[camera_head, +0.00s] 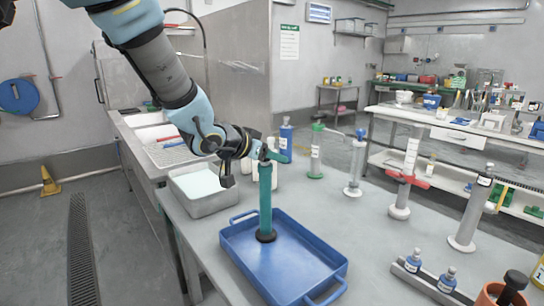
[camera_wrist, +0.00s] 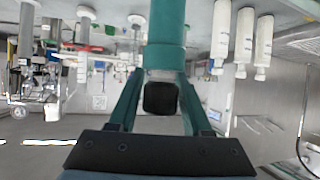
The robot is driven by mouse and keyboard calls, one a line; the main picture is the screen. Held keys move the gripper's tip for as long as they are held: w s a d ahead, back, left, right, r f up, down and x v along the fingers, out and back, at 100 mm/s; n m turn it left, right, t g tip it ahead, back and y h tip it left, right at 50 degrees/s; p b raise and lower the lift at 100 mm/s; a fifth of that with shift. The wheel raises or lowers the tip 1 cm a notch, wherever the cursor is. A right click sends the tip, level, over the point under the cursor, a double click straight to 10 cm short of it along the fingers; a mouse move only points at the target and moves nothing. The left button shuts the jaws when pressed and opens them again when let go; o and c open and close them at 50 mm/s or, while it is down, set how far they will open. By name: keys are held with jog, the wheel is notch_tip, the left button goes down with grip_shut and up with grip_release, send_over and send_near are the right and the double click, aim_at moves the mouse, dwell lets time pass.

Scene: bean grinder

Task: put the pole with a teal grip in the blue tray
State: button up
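The pole with a teal grip (camera_head: 265,200) stands upright inside the blue tray (camera_head: 334,270), near its back left part. Its black foot appears to rest on the tray floor. My gripper (camera_head: 268,156) is at the top of the pole, with teal fingers on either side of it. In the wrist view my gripper (camera_wrist: 160,76) is closed around the pole (camera_wrist: 166,35) just below its black top end (camera_wrist: 160,98). Both fingers appear to touch it.
A grey metal basin (camera_head: 205,205) stands left of the tray, with white bottles (camera_head: 251,177) behind. A white cylinder (camera_head: 356,165), a red-collared one (camera_head: 406,180) and a grey one (camera_head: 470,215) stand to the right. A bottle rack (camera_head: 430,285) lies at front right.

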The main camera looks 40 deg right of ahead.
jog(key=shift+o, duration=1.2)
jog(key=shift+r, duration=0.1)
jog(key=p+v, duration=0.1)
jog(key=v, duration=1.1)
jog(key=shift+w+a, duration=0.1)
